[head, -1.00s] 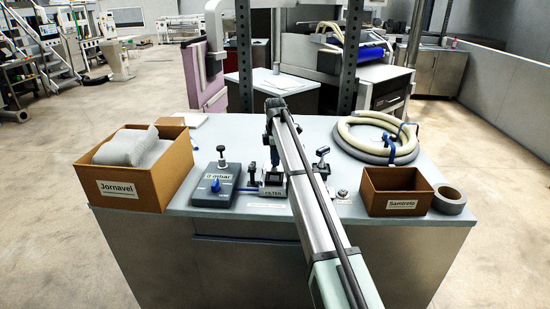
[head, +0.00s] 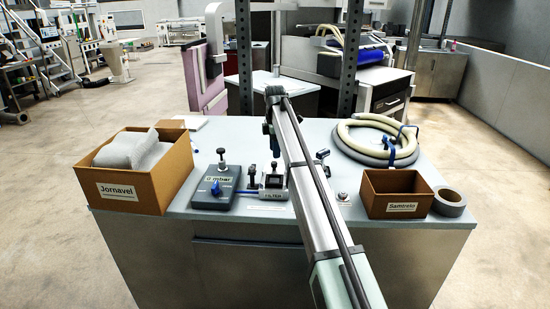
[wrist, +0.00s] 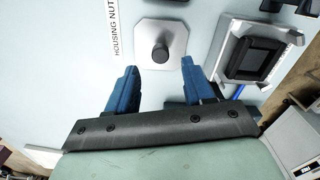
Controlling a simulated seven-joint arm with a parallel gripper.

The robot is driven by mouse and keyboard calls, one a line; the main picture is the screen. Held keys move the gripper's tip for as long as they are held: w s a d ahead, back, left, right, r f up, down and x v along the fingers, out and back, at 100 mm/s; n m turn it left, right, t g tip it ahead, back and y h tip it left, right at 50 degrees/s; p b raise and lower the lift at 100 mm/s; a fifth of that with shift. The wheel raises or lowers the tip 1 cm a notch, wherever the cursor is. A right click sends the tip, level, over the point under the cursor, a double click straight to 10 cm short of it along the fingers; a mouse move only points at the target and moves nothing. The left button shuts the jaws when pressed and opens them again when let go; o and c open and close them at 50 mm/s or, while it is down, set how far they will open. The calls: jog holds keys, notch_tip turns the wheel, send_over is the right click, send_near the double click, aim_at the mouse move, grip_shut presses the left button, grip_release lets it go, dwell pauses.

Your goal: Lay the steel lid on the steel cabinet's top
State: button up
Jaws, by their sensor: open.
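In the wrist view a bright steel plate with cut corners and a dark round knob, which looks like the lid (wrist: 160,48), lies flat on the pale top beside a "HOUSING NUT" label. In the head view my arm seems to hide it. The steel cabinet (head: 330,262) has a pale grey top and metal front. My gripper (wrist: 158,78) is open and empty above the top, its blue fingers apart with the knob in view between and beyond them. My gripper also shows in the head view (head: 273,145), partly hidden by my arm.
The filter housing (wrist: 258,55) stands beside the plate, its dark square face up. A grey gauge box (head: 216,188) is left of it. Cartons (head: 132,192) (head: 396,208), a coiled hose (head: 350,147) and a tape roll (head: 449,202) occupy the sides.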

aim_at(275, 163)
notch_tip(275, 163, up, 7)
dwell(0.3)
jog(key=shift+f, duration=0.1)
